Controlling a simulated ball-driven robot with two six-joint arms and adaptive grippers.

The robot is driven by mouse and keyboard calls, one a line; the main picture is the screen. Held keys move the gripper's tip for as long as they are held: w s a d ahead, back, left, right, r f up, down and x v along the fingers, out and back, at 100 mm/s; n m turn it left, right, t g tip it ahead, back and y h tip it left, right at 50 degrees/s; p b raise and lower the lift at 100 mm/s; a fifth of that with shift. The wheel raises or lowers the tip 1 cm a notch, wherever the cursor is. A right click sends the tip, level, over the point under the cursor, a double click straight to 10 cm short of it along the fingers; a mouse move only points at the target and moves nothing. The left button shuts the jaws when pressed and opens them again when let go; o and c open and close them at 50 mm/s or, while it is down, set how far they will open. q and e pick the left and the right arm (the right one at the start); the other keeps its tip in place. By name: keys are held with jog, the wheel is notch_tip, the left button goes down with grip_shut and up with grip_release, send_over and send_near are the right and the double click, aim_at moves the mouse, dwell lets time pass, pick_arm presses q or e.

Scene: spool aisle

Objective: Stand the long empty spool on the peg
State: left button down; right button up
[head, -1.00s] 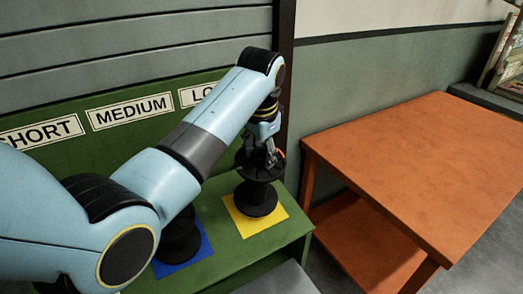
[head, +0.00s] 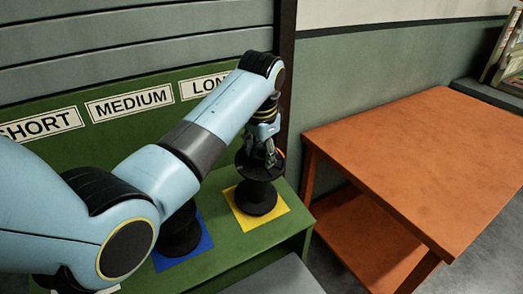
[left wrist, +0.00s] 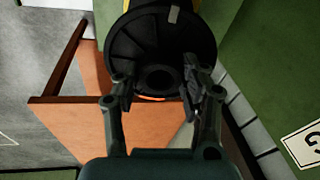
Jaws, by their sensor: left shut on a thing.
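The long black spool (head: 257,196) stands upright, or nearly so, over the yellow square (head: 243,225) below the "LONG" label. Its upper flange and open centre hole (left wrist: 160,78) fill the top of the left wrist view. My left gripper (head: 270,158) points down at the spool's upper end and is shut on it; in the left wrist view the fingers (left wrist: 163,92) lie on either side of the hole. The peg is hidden, so I cannot tell how far the spool sits down on it. My right gripper is not in view.
Another black spool (head: 180,238) stands on the blue square (head: 190,255) to the left, partly behind my arm. A green backboard carries the labels "SHORT", "MEDIUM" (head: 130,104) and "LONG". An orange table (head: 415,165) stands to the right, with a gap between.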

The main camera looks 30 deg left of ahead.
pick_arm(q)
jog(key=shift+b+x, duration=0.4)
jog(key=shift+x, duration=0.6)
jog(key=c, duration=0.6)
grip_release()
jog(key=shift+s, duration=0.1)
jog(key=v, duration=1.2)
jog(key=shift+s+f, duration=0.1)
jog(key=shift+f, duration=0.05)
